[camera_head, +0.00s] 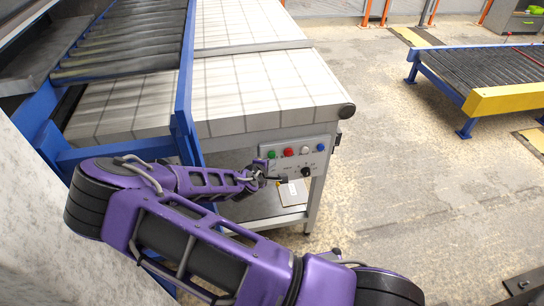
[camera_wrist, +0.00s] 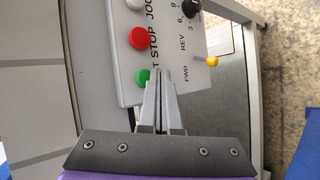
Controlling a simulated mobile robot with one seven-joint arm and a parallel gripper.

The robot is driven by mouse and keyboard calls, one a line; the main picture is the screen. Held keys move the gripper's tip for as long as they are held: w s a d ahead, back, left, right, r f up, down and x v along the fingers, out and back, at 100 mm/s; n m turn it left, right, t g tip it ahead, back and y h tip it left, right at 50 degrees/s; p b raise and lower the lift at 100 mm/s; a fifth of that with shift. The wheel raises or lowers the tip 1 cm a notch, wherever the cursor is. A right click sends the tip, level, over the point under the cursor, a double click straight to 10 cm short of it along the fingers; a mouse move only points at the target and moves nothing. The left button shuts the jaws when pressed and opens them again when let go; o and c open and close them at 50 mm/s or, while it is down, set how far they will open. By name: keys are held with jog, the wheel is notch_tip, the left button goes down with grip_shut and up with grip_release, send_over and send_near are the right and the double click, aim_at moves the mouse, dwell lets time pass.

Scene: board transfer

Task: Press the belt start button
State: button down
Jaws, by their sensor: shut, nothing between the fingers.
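The belt control panel (camera_head: 295,161) is a pale plate on the end of the belt table. The green button (camera_head: 271,154) is at its left end, beside a red button (camera_head: 288,151). In the wrist view, the green button (camera_wrist: 142,77) is partly covered by a finger, by lettering ending in "T". The red button (camera_wrist: 139,38) is by "STOP". My gripper (camera_wrist: 164,74) is shut and empty, its tips just right of the green button there. In the head view, my gripper (camera_head: 280,178) is at the panel's lower left. I cannot tell whether the tips touch the panel.
A white button (camera_head: 304,150), a blue button (camera_head: 320,147) and a black knob (camera_head: 306,171) share the panel. A yellow-capped switch (camera_wrist: 212,62) is near "FWD". A blue frame (camera_head: 186,90) stands left of the belt table (camera_head: 262,92). Open floor (camera_head: 390,170) lies right.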

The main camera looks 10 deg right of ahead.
jog(key=shift+w, duration=0.4)
jog(key=shift+w+b, duration=0.35)
jog(key=shift+w, duration=0.1)
dwell(0.7)
jog(key=shift+s, duration=0.85)
jog(key=shift+s, duration=0.15)
jog(key=shift+s+p, duration=0.6)
jog(key=shift+s, duration=1.8)
